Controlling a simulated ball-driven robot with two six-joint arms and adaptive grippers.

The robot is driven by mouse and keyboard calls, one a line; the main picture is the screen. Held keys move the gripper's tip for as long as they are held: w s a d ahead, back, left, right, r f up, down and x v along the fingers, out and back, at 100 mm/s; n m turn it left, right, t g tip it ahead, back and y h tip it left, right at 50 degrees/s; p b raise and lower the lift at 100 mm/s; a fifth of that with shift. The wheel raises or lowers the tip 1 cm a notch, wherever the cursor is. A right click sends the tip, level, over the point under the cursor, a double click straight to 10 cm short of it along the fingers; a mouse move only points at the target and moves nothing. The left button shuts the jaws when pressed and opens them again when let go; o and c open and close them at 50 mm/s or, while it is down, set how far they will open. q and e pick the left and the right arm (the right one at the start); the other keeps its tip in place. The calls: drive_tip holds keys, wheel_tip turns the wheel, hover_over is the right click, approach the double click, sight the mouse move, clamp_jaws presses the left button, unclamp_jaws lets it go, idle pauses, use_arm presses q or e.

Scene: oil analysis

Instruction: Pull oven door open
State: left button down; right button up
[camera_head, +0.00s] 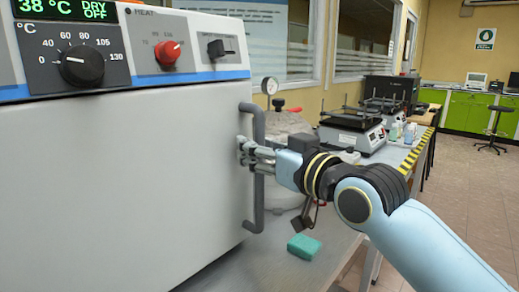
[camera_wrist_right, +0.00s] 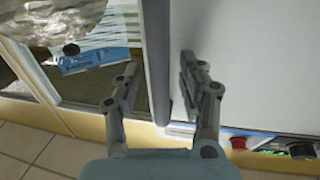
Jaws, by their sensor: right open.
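The oven door (camera_head: 125,190) is a large pale grey panel filling the left of the head view. It looks shut, with no gap visible. Its handle (camera_head: 259,205) is a dark grey vertical bar along the right edge. My right gripper (camera_head: 245,153) reaches in from the right at about the handle's middle. In the right wrist view the handle (camera_wrist_right: 157,45) runs between the two spread fingers of my right gripper (camera_wrist_right: 158,82). The fingers stand apart from the bar on both sides, and the door face (camera_wrist_right: 245,70) lies to the right. My left gripper is not in view.
The oven's control panel (camera_head: 140,45) has knobs and a display reading 38 °C. A green sponge (camera_head: 304,246) lies on the bench below my right arm. A round vessel with a gauge (camera_head: 270,87) stands behind the handle. Lab devices (camera_head: 352,130) line the bench farther back.

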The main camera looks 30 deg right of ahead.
drive_tip(key=shift+c, duration=0.3)
clamp_jaws()
idle(0.3)
